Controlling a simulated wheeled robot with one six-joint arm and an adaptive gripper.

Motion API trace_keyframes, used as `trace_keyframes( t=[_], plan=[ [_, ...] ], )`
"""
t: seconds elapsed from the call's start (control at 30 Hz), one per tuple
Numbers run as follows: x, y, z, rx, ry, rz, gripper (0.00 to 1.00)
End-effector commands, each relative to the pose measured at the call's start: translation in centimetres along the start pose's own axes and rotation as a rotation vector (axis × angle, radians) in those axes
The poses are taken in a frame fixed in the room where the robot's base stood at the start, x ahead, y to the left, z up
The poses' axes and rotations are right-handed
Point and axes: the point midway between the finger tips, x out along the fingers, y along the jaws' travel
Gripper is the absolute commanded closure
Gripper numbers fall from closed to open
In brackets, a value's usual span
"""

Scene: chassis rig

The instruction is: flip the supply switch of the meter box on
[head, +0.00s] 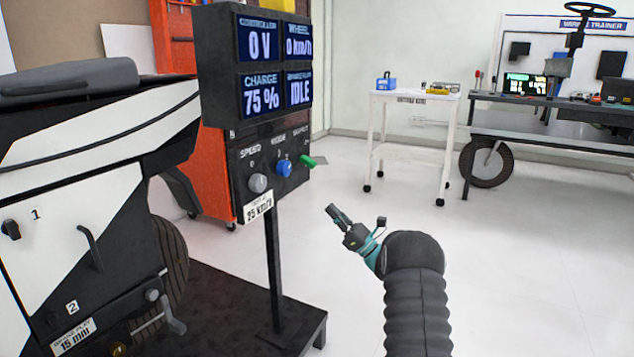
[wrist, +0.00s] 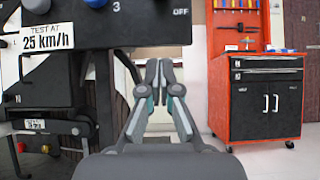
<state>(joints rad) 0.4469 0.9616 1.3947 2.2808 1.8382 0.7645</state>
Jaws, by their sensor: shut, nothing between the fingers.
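The meter box (head: 262,165) stands on a post at centre left in the head view, its screens reading 0 V, 0 km/h, 75 % and IDLE. In the wrist view only the panel's lower edge (wrist: 140,30) shows, with an OFF mark; the green lever is out of that view. My gripper (head: 332,209) is shut and empty, below and right of the lever, apart from it. Its closed fingers (wrist: 158,68) show just under the panel.
A grey knob (head: 258,183) and a blue knob (head: 284,168) sit left of the lever. A white and black vehicle (head: 90,150) stands at left on a dark platform. A red cabinet (wrist: 266,95) is behind. The floor right of the box is clear up to a white cart (head: 412,98).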

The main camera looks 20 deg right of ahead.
Motion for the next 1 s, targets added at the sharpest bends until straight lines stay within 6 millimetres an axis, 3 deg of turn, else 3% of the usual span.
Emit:
trace_keyframes(
  t=[0.27, 0.67, 0.8, 1.0],
  plan=[
    [2.9, 0.1, 0.0, -0.001, 0.000, 0.004, 1.00],
    [10.3, 0.1, 0.0, -0.002, 0.000, 0.004, 1.00],
    [10.6, 0.0, 2.2, -0.003, 0.000, 0.000, 1.00],
    [10.9, 0.1, 3.6, -0.001, 0.001, 0.001, 1.00]
  ],
)
